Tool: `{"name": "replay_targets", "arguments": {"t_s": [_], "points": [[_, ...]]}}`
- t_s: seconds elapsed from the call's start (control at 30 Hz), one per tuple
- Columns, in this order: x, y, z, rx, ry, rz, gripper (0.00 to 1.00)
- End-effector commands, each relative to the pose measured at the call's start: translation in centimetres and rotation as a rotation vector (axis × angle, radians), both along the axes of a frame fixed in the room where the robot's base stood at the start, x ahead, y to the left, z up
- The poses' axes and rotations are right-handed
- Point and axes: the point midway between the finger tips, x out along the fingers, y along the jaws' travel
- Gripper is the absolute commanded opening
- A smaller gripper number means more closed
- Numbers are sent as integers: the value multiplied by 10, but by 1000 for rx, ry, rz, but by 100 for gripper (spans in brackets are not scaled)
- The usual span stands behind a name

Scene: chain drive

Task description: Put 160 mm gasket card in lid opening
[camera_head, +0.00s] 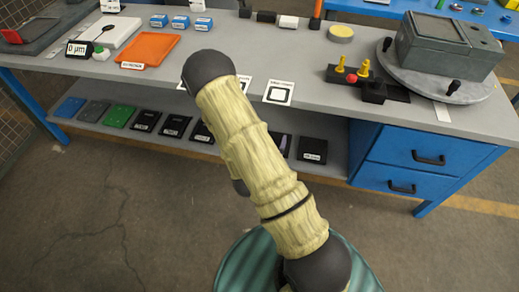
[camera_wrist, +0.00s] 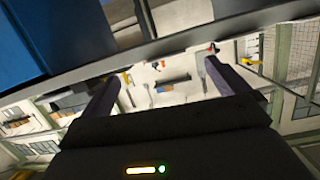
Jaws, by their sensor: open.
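A grey housing (camera_head: 447,50) stands on a round grey turntable (camera_head: 415,88) at the right of the workbench. Its top shows a dark rectangular recess (camera_head: 440,27), which may be the lid opening. Several flat labelled packs lie on the lower shelf, such as a black one (camera_head: 312,150); their labels are too small to read, so I cannot tell which is the 160 mm gasket card. My gripper (camera_wrist: 162,84) is open in the wrist view, with nothing seen between its fingers. In the head view my arm hides it and part of the shelf.
The workbench (camera_head: 225,50) holds an orange tray (camera_head: 150,50), white printed cards (camera_head: 278,92), blue boxes (camera_head: 181,22) and a fixture with yellow pegs and a red knob (camera_head: 352,77). Blue drawers (camera_head: 400,180) close off the right underside. The floor in front is clear.

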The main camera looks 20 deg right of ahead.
Motion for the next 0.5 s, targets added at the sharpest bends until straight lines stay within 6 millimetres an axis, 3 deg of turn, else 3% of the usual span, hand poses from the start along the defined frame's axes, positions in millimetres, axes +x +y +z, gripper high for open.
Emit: {"name": "replay_targets", "arguments": {"t_s": [0.27, 0.5], "points": [[11, 28, 15, 262, 248, 78, 100], [-6, 61, 44, 386, 484, 237, 100]]}}
